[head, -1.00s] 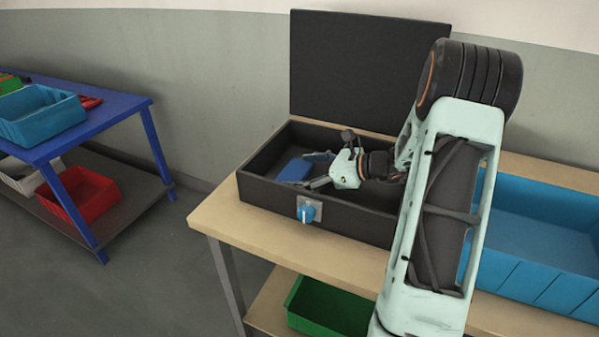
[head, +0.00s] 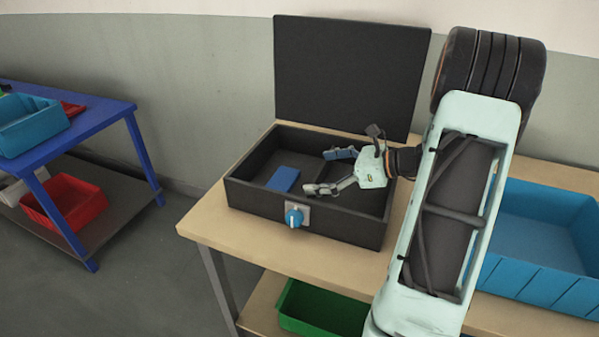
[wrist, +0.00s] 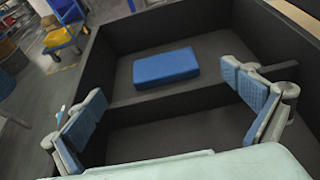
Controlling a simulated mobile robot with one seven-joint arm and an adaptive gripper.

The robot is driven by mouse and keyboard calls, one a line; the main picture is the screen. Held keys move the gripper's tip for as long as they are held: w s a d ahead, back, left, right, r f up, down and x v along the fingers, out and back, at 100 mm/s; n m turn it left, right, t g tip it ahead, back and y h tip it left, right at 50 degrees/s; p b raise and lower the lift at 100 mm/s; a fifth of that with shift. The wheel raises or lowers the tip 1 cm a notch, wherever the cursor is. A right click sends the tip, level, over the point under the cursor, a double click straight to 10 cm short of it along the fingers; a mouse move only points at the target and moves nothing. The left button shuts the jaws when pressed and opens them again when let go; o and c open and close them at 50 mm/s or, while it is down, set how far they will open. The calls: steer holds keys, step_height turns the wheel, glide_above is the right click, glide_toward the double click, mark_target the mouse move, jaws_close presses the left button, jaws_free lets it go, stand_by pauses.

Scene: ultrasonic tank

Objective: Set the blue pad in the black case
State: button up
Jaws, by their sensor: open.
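The blue pad (head: 283,179) lies flat inside the black case (head: 262,204), in the left part of it. In the wrist view the pad (wrist: 166,67) rests on the case floor, in the compartment beyond a low divider (wrist: 170,104). The case is open, its lid (head: 350,75) standing upright at the back. My gripper (head: 331,170) is open and empty, to the right of the pad and apart from it. In the wrist view its fingers (wrist: 167,112) are spread wide, with the pad ahead between them.
A large blue bin (head: 545,250) stands on the table to the right, and a green bin (head: 320,312) is on the shelf below. A blue-framed table (head: 95,125) with bins stands at the left.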

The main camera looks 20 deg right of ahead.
steer(key=shift+v, duration=1.2)
